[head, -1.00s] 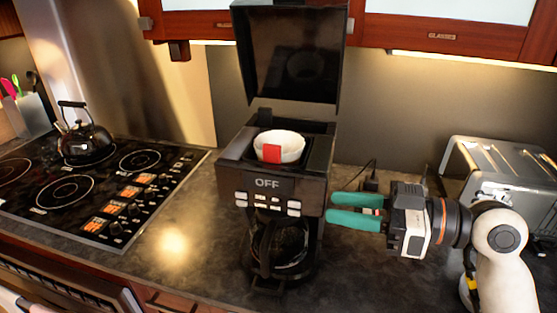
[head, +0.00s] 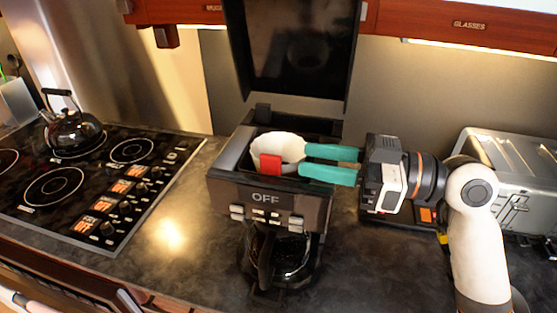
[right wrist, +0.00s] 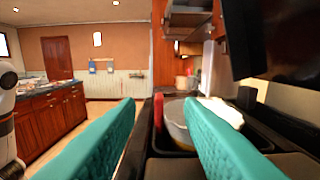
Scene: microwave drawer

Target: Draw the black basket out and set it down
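The black coffee maker (head: 265,195) stands on the counter with its lid (head: 300,50) raised. In its open top sits a white cup-shaped filter (head: 278,143) with a red tab (head: 270,163) at its front. I cannot clearly tell the black basket from the dark housing around the filter. My right gripper (head: 303,160) is open, its teal fingers level with the filter and reaching in from the right. In the right wrist view the filter (right wrist: 218,110) lies ahead, partly hidden by the right-hand finger. Nothing is held. My left gripper is not in view.
A glass carafe (head: 285,255) stands under the brewer. A steel toaster (head: 510,175) is at right behind my arm. A stove (head: 85,190) with a kettle (head: 72,130) is at left. The counter (head: 185,245) between stove and coffee maker is clear.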

